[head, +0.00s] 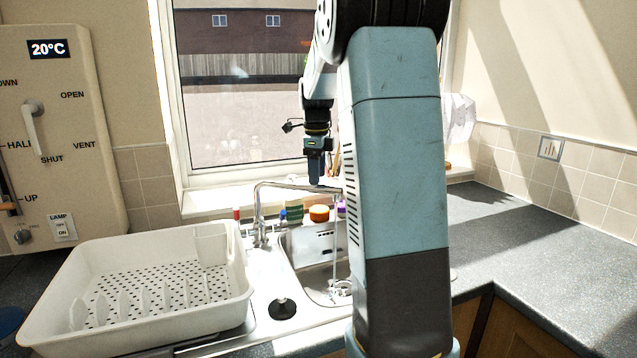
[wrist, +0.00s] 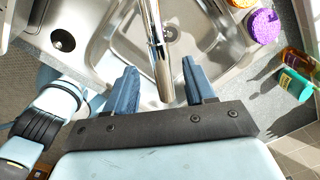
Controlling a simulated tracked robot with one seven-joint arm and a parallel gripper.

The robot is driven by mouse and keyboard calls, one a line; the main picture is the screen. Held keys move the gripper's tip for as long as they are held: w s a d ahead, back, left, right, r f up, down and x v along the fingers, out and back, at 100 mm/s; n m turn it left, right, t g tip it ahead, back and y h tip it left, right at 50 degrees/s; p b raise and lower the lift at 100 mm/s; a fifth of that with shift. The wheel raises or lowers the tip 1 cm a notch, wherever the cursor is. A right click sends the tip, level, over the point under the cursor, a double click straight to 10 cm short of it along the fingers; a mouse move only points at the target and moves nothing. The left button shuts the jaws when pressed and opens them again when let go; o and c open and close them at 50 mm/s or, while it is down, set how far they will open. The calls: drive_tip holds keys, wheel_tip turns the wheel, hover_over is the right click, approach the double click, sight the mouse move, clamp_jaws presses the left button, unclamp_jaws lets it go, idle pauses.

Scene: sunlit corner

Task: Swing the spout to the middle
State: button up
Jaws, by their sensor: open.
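The chrome spout (head: 290,186) rises from the tap base behind the sink and reaches right over the larger sink basin (head: 305,277). What looks like a thin stream of water falls from its end. In the wrist view the spout (wrist: 157,50) runs lengthwise between the two blue fingers of my gripper (wrist: 159,68), with a gap on each side. My gripper also shows in the head view (head: 318,180), pointing down at the spout's outer end. It is open and holds nothing. My arm hides the right part of the sink in the head view.
A white dish rack (head: 150,330) stands left of the sink. An orange-topped item (head: 319,213) and other small items stand behind the basin. The right counter (head: 540,250) is clear.

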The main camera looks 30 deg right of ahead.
wheel_tip(320, 180, up, 10)
drive_tip(key=shift+s+a, duration=0.15)
drive_tip(key=shift+s, duration=0.05)
idle(0.6)
